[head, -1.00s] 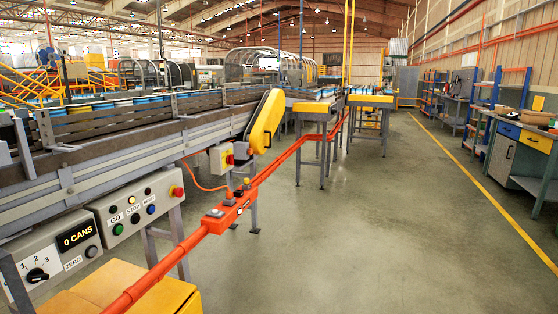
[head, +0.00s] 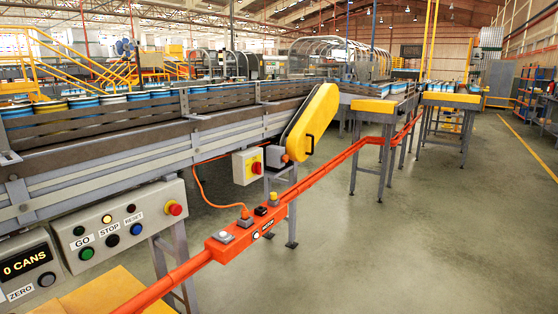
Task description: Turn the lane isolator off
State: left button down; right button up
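A grey box with a yellow face and a red rotary knob (head: 256,167), which looks like the lane isolator, is mounted under the conveyor, left of the yellow guard. Its on or off markings are too small to read. An orange cable runs from near it down to an orange rail box (head: 246,233) carrying several small switches and plugs. Neither of my grippers is in view.
The conveyor (head: 120,165) carries several cans along the left. A control panel (head: 115,222) has GO, STOP and RESET buttons and a red mushroom button; a counter reads 0 CANS. The orange rail (head: 340,160) borders open floor (head: 420,240) at right.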

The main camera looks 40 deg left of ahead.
aim_at(256, 166)
jog(key=u, duration=0.35)
jog(key=i, duration=1.95)
jog(key=u, duration=1.8)
jog(key=i, duration=1.05)
jog(key=u, duration=0.85)
